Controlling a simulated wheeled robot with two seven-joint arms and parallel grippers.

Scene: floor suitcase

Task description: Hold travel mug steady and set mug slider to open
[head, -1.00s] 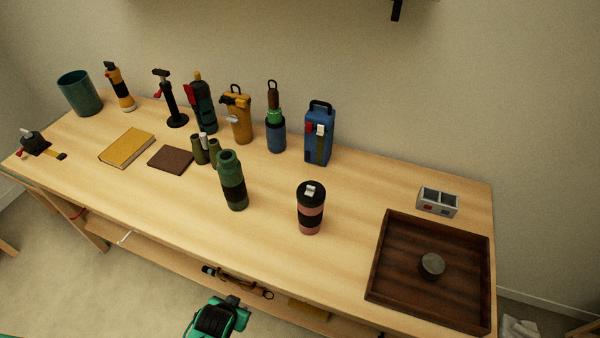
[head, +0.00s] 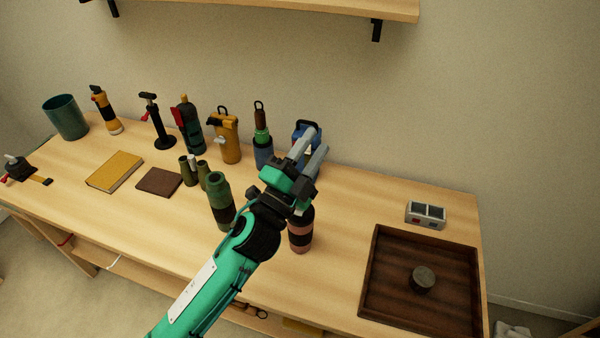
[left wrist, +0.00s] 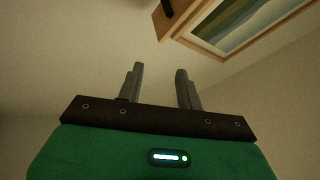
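The travel mug (head: 301,238) is pink with a dark band and stands upright on the table. In the head view my left gripper (head: 313,147) is raised in front of the mug's top, so its lid and slider are hidden. The two grey fingers point up and away, spread apart with nothing between them. The left wrist view also shows the open fingers (left wrist: 160,82), with only wall and a picture frame beyond. I cannot tell whether the gripper touches the mug. My right gripper is not in view.
A green bottle (head: 221,203) stands just left of the mug. A blue container (head: 304,131) is partly hidden behind my gripper. A dark wooden tray (head: 368,290) with a round grey object (head: 422,279) lies at right. A shelf (head: 300,8) hangs above.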

